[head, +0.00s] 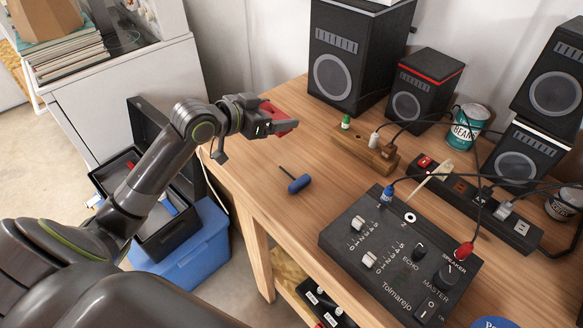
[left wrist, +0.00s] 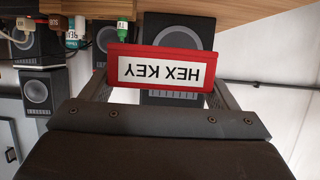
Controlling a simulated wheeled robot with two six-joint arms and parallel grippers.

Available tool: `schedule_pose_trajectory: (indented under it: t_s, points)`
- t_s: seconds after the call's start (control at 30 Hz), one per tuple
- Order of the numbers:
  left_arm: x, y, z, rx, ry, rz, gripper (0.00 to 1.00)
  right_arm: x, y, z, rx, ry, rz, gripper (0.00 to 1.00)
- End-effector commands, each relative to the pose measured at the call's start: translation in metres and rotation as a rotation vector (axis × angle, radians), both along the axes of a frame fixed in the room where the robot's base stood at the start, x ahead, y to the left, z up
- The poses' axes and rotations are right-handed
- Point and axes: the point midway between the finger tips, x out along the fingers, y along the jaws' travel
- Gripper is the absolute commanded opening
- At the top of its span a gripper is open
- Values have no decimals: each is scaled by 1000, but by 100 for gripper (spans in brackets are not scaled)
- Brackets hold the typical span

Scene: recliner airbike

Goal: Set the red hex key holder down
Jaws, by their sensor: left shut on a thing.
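The red hex key holder (head: 278,117) is in my left gripper (head: 272,121), above the left back part of the wooden workbench (head: 250,177) in the head view. In the left wrist view the red holder (left wrist: 165,70) shows a white label reading HEX KEY, upside down in the picture, between the two fingers of my left gripper (left wrist: 160,92). The left gripper is shut on it. I cannot tell how far its underside is from the bench top. My right gripper is not in view.
A blue-handled tool (head: 299,183) lies on the bench front. Black speakers (head: 335,72), a wooden block with plugs (head: 365,152), a green can (head: 467,126) and a black mixer (head: 400,255) occupy the back and right. Bare wood surrounds the tool. A blue bin (head: 205,245) stands on the floor.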

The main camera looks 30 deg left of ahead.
Motion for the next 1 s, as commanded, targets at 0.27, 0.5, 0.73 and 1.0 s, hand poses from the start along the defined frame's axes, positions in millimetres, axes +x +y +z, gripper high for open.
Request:
schedule_pose_trajectory:
  t_s: [0.27,0.5,0.73,1.0]
  points:
    - [1,1,-48,-5,3,10,55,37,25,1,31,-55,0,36]
    - [1,1,-75,-5,4,9,55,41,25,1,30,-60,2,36]
    - [1,1,-95,-1,-1,8,55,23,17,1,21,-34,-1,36]
    - [1,1,-97,-2,0,7,55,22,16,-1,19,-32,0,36]
